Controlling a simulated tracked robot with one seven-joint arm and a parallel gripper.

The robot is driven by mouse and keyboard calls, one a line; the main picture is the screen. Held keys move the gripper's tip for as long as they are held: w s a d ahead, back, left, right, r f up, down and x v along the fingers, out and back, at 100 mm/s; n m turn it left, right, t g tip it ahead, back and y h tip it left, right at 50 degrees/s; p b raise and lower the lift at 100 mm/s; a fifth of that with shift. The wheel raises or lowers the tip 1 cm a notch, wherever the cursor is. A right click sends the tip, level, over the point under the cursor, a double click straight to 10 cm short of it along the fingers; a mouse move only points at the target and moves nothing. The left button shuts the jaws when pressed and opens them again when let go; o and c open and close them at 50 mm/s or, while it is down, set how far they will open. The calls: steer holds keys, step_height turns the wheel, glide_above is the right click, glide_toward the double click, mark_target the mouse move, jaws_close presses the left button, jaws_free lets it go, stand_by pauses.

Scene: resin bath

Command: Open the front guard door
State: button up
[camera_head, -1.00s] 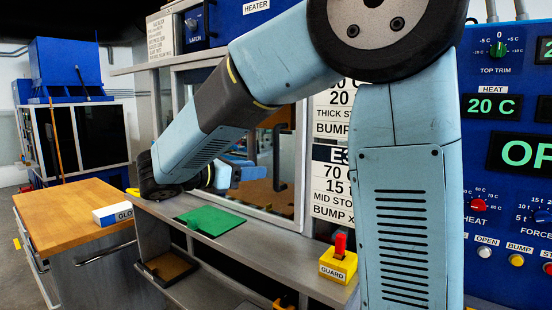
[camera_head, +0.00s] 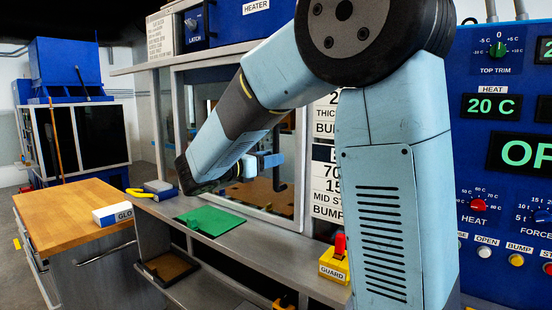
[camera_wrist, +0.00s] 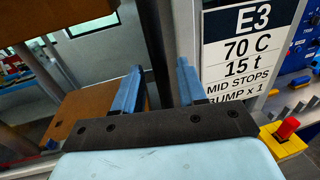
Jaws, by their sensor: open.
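The front guard door (camera_head: 245,200) is a pale-framed clear panel in the middle of the head view and appears shut. Its dark upright handle (camera_head: 278,146) stands on the panel's right part. My gripper (camera_head: 272,160) is open, with blue fingers close to the handle. In the wrist view, a dark upright bar that looks like the handle (camera_wrist: 158,50) appears between the open fingers of my gripper (camera_wrist: 160,68). I cannot tell whether either finger touches it.
A green plate (camera_head: 212,221) lies on the grey ledge below the door. A yellow GUARD box with a red switch (camera_head: 335,265) stands on the ledge to the right. A blue-and-grey item with a yellow handle (camera_head: 158,188) lies at the ledge's left end.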

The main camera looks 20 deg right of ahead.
steer(key=shift+x, duration=1.3)
jaws_close()
